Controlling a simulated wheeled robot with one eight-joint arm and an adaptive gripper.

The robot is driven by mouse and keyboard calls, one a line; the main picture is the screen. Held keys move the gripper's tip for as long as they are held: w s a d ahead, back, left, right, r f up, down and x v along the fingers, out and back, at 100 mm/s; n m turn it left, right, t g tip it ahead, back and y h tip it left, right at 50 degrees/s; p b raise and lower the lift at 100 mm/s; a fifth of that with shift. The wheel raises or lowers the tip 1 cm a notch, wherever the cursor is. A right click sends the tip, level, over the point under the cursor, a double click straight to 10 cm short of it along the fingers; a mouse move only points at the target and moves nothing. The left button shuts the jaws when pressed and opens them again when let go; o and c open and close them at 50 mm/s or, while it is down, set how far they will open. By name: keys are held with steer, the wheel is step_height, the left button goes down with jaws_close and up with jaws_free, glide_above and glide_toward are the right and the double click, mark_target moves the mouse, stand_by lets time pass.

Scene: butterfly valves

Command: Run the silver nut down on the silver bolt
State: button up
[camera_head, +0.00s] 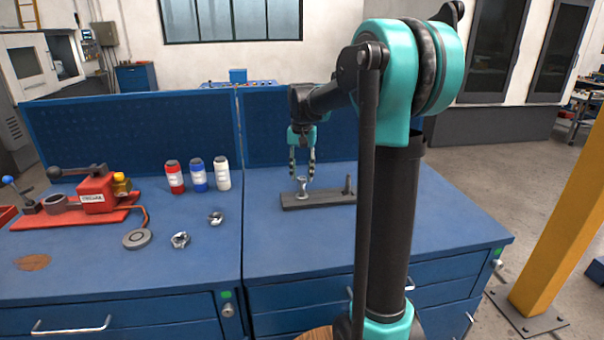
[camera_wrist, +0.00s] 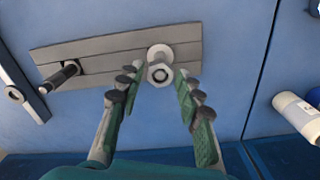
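The silver bolt (camera_head: 302,193) stands upright at the left of a dark grey plate on the bench. In the wrist view the silver nut (camera_wrist: 159,74) shows as a hexagon around the bolt's end, with a paler round silver part (camera_wrist: 160,51) behind it. The nut appears to sit near the bolt's top; its exact height is unclear. My gripper (camera_head: 302,176) points down over the bolt. In the wrist view its fingers (camera_wrist: 157,84) are spread, one on each side of the nut, with gaps visible. It holds nothing.
The plate (camera_head: 325,199) also carries a dark bolt (camera_head: 348,186). Red (camera_head: 174,177), blue (camera_head: 196,174) and white (camera_head: 222,173) bottles stand to the left. A red fixture (camera_head: 97,195), grey disc (camera_head: 137,239) and two small metal parts lie farther left. The bench's front is clear.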

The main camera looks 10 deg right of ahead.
jaws_close()
steer(key=m, duration=2.3)
steer(key=shift+m, duration=0.3)
steer(key=shift+o, duration=1.8)
jaws_free()
steer(key=shift+r, duration=0.1)
